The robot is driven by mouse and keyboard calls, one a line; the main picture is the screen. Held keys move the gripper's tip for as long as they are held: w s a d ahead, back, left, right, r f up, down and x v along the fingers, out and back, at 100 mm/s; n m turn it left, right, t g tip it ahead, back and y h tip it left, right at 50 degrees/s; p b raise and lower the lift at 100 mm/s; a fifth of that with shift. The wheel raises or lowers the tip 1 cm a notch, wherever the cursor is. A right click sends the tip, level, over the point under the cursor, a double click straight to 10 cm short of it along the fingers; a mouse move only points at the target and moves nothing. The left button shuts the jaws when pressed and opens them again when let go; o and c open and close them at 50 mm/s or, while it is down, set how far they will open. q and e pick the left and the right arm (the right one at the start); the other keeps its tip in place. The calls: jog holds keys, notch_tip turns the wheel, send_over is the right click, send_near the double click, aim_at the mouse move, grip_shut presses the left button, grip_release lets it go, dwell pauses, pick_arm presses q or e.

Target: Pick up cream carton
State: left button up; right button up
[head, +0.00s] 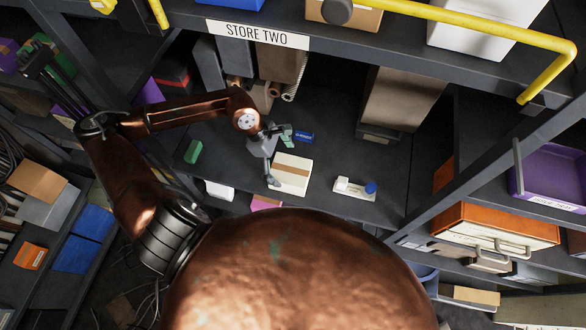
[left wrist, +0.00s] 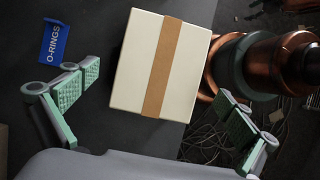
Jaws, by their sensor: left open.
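The cream carton (head: 291,174), a pale box with a tan tape band, sits on the dark shelf under the STORE TWO sign. My left gripper (head: 279,159) is open at the carton's left side in the head view, one finger towards its upper end and one towards its lower left. In the left wrist view the carton (left wrist: 132,62) lies ahead of my open left gripper (left wrist: 157,88), between the lines of the two green-padded fingers. I cannot tell whether either finger touches it. My right gripper is not in view.
A small blue O-RINGS box (head: 304,136) lies just behind the carton; it also shows in the left wrist view (left wrist: 53,43). A white holder with a blue part (head: 354,188) stands to the right. A green block (head: 193,151) lies left. Shelf between carton and holder is clear.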

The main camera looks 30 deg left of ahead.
pick_arm(q)
jog(key=shift+a+f, duration=0.15)
jog(key=shift+f, duration=0.3)
jog(key=shift+x, duration=0.9)
jog(key=p+x, duration=0.1)
jog(key=x, duration=0.3)
jog(key=shift+f+p, duration=0.15)
jog(key=shift+p, duration=0.15)
jog(key=shift+f, duration=0.35)
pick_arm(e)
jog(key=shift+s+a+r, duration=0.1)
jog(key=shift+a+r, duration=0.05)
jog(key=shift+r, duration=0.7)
pick_arm(q)
jog(key=shift+c, duration=1)
jog(key=c, duration=1.4)
jog(key=shift+c, duration=0.4)
